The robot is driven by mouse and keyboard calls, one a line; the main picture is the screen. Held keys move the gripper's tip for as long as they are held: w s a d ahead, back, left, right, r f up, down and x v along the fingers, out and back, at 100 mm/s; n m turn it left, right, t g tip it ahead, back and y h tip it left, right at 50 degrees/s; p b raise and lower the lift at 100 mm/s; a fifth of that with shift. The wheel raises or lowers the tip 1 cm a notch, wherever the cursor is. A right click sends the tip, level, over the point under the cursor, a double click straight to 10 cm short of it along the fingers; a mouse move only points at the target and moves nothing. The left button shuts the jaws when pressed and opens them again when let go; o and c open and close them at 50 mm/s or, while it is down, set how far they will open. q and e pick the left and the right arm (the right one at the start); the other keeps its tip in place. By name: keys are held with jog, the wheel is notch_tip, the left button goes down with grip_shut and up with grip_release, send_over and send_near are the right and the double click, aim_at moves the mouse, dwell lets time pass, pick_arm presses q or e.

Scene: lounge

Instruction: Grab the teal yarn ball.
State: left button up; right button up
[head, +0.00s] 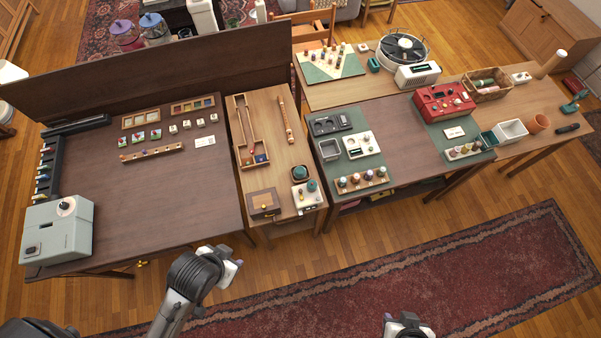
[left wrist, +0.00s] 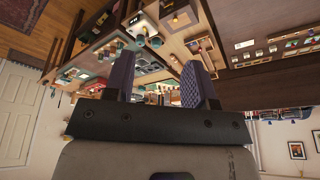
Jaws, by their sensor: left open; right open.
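Two small teal round things stand at the front right of the narrow middle table. One (head: 312,185) is on a small white box-like stand (head: 307,200); the other (head: 299,172) sits in a dark square holder just behind it. I cannot tell which is the yarn ball. Teal round shapes (left wrist: 156,42) also show in the left wrist view, beyond my fingers and apart from them. My left gripper (left wrist: 158,78) is open and empty. My right gripper (head: 408,322) is open and empty over the rug at the bottom, well away from the tables.
A small wooden box (head: 263,203) stands left of the teal things, and a long wooden tray (head: 240,130) lies behind. The dark left table (head: 150,205) carries a grey-green machine (head: 58,232). The right table holds a bottle rack (head: 362,180) and red device (head: 443,101). The rug (head: 480,265) is clear.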

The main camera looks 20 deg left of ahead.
pick_arm(q)
jog(key=o, duration=0.7)
